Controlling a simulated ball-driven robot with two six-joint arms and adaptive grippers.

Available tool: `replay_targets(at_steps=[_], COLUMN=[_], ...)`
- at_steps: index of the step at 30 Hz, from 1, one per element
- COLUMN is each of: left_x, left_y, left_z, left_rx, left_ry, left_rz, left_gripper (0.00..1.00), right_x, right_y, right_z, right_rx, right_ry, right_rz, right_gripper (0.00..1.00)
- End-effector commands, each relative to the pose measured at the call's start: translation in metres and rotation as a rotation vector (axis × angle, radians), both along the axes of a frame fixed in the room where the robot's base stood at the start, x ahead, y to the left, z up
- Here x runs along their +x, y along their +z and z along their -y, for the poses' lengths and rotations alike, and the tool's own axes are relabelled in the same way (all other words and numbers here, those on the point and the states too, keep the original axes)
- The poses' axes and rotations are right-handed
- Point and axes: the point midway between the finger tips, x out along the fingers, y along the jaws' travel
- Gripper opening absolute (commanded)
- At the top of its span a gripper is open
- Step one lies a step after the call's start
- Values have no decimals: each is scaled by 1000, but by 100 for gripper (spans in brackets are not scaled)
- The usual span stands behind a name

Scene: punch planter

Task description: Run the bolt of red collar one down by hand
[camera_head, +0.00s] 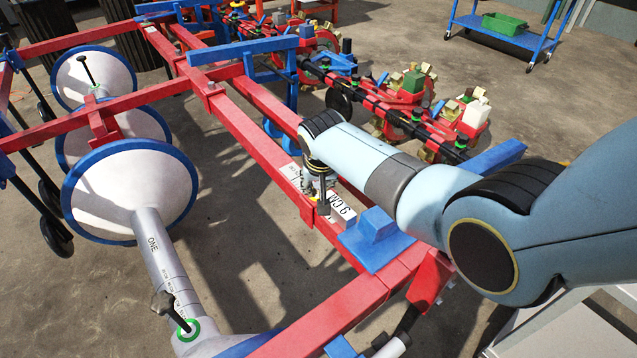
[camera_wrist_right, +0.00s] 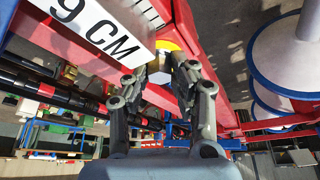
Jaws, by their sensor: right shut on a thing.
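My right gripper (camera_head: 321,196) reaches down to the long red beam in the head view, beside a white plate marked 9 CM (camera_head: 341,206). A red block on the beam (camera_head: 307,212) sits just left of the fingers and may be red collar one; its number cannot be read. In the right wrist view the two dark fingers (camera_wrist_right: 172,66) are closed on a small bolt with a yellow top (camera_wrist_right: 168,46). The fingers cover much of the bolt, and how deep it sits cannot be told. The 9 CM plate (camera_wrist_right: 92,28) is close beside the fingers. My left gripper is not in view.
A blue bracket (camera_head: 376,240) stands on the beam under my right forearm. White discs with blue rims (camera_head: 130,190) and a tube marked ONE (camera_head: 152,243) lie left. Red planter units (camera_head: 408,110) stand behind. A blue cart (camera_head: 510,32) is at the back right.

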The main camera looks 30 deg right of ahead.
Motion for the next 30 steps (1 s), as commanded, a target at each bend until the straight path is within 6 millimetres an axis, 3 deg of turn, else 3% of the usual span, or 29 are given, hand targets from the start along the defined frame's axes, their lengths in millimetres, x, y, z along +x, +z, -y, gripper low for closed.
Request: replay_targets(at_steps=[2,3,8,20,30], left_x=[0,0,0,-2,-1], left_y=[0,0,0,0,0], left_z=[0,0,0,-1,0], left_rx=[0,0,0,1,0], left_ry=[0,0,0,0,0], left_rz=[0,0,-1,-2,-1], left_gripper=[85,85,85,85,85], right_x=[0,0,0,-3,-23], right_y=[0,0,0,8,63], right_z=[0,0,0,-2,-11], right_rx=[0,0,0,0,1], right_ry=[0,0,1,1,1], right_rz=[0,0,0,2,5], right_gripper=[0,28,46,46,46])
